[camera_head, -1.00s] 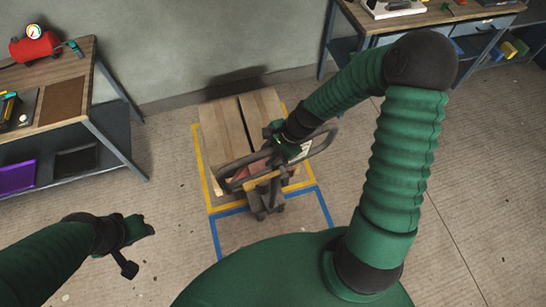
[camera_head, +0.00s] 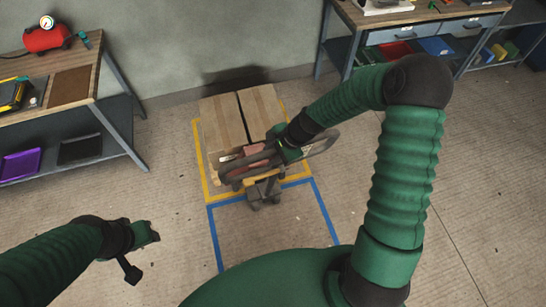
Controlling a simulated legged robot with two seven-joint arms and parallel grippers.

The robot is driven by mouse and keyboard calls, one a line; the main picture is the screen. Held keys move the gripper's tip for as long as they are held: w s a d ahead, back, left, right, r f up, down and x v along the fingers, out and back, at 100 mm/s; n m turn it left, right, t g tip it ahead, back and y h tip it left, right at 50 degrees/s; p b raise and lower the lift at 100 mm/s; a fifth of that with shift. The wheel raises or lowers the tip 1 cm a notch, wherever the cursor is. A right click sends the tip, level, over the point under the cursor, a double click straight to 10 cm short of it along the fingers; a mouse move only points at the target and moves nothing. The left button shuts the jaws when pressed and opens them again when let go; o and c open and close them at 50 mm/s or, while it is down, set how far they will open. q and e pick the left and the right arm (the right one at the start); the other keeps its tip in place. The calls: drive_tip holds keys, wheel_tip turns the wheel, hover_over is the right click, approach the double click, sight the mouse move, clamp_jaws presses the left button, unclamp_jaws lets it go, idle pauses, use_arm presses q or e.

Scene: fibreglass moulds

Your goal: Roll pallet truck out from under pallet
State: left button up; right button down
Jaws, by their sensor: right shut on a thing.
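The pallet truck (camera_head: 262,188) stands at the front edge of the wooden pallet (camera_head: 226,124), with its wheels near the line between the yellow and blue floor markings. Its looped handle (camera_head: 318,146) is tilted to the right. My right gripper (camera_head: 285,152) is shut on the handle, above the truck's reddish body. The truck's forks are hidden, so I cannot tell how far they reach under the pallet. My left gripper (camera_head: 140,255) is at the lower left, apart from the truck; its jaw opening does not show clearly.
Yellow tape (camera_head: 199,150) frames the pallet; blue tape (camera_head: 328,218) marks bare floor in front. A workbench (camera_head: 90,85) stands at left with a red compressor (camera_head: 46,38) on it. Another workbench (camera_head: 420,20) is at back right. The wall is behind the pallet.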

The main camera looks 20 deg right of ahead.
drive_tip(key=shift+w+a+r, duration=0.15)
drive_tip(key=shift+w+a, duration=0.1)
drive_tip(key=shift+a, duration=0.05)
drive_tip(key=shift+s+f, duration=0.1)
drive_tip(key=shift+f, duration=0.1)
use_arm(q)
drive_tip(key=s+b+x, duration=0.1)
drive_tip(key=b+x, duration=0.5)
drive_tip(key=w+p+v, duration=0.2)
drive_tip(key=p+v, duration=0.9)
drive_tip(key=p, duration=0.1)
drive_tip(key=shift+w+d+r, duration=0.15)
drive_tip(key=shift+w+r, duration=0.15)
drive_tip(key=shift+r, duration=0.4)
use_arm(e)
drive_tip(key=s+a+f, duration=0.1)
drive_tip(key=s+f, duration=0.2)
drive_tip(key=s, duration=0.6)
drive_tip(key=s+a+f+t, duration=0.1)
drive_tip(key=s+f, duration=0.3)
drive_tip(key=s, duration=0.6)
drive_tip(key=shift+s+a+t, duration=0.25)
drive_tip(key=shift+t, duration=0.05)
use_arm(q)
drive_tip(key=shift+s, duration=0.1)
use_arm(e)
drive_tip(key=shift+f+n, duration=0.1)
drive_tip(key=shift+n, duration=0.2)
drive_tip(key=shift+a, duration=0.1)
